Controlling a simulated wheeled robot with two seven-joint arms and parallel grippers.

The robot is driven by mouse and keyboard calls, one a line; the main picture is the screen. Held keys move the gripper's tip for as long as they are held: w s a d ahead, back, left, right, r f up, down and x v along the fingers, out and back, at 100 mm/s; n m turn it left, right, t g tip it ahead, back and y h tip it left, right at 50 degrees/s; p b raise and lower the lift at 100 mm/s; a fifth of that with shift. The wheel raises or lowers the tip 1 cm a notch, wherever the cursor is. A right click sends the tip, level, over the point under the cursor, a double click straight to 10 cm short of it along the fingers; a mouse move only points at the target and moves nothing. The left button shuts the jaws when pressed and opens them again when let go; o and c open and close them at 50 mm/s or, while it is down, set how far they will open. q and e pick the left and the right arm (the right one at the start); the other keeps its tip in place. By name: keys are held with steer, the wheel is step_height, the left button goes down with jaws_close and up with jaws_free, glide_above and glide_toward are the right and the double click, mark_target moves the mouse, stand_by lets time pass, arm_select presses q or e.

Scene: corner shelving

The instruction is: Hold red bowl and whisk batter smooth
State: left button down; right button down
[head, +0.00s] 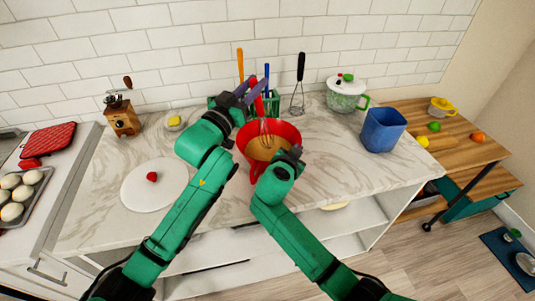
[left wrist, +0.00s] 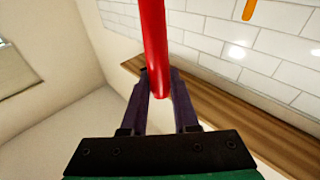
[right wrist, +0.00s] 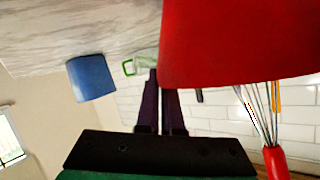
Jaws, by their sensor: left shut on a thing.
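The red bowl (head: 284,132) stands on the marble counter with tan batter (head: 262,148) in it. My left gripper (head: 252,88) is shut on the red handle of the whisk (head: 258,101); the handle runs between its fingers in the left wrist view (left wrist: 157,50). The whisk's wires (head: 267,132) reach down into the bowl. My right gripper (head: 292,155) is at the bowl's front right rim. In the right wrist view its fingers are close together at the edge of the bowl (right wrist: 240,45), which hides one fingertip; whether they grip the rim is unclear.
A white round board (head: 140,190) with a red item lies left.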

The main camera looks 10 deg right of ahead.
arm_select(q)
step_height(320, 180, up, 8)
steer(key=shift+r, duration=0.2)
stand_by(0.5)
arm_select(e)
steer(key=c, duration=1)
jaws_free()
arm_select(q)
steer(key=shift+s+a, duration=0.1)
steer(key=shift+s, duration=0.05)
arm_select(e)
steer(key=v, duration=1.2)
